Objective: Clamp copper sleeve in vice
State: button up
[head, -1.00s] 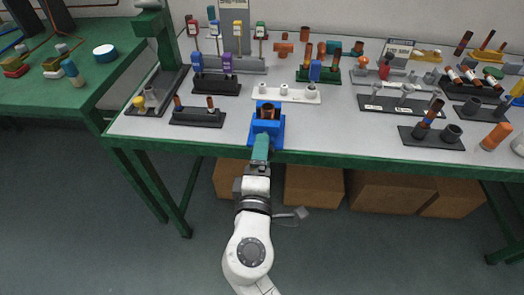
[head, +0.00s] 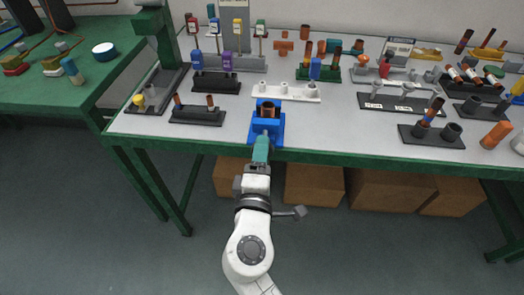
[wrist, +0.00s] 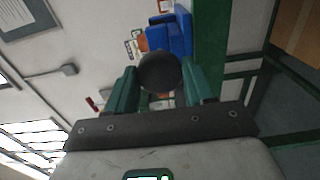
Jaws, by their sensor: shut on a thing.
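A blue vice (head: 276,127) stands at the front edge of the workbench. The copper sleeve (head: 266,110) sits upright at its top, between the jaws; I cannot tell how tightly they hold it. My gripper (head: 262,149) is at the vice's front. In the wrist view, its teal fingers (wrist: 160,88) are shut on a dark round knob or handle end (wrist: 160,72), with the blue vice (wrist: 171,36) behind. The fingers hide most of the handle in the head view.
A white holder (head: 284,96) stands behind the vice, and a dark holder with copper parts (head: 197,116) to its left. Several more holders fill the bench's back and right. Cardboard boxes (head: 313,186) sit below.

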jog(key=shift+f+m+b, duration=0.15)
jog(key=shift+m+b, duration=2.65)
jog(key=shift+b, duration=0.35)
dwell(0.4)
jog(key=o, duration=1.2)
jog(key=shift+s+a, duration=0.1)
jog(key=shift+s, duration=3.4)
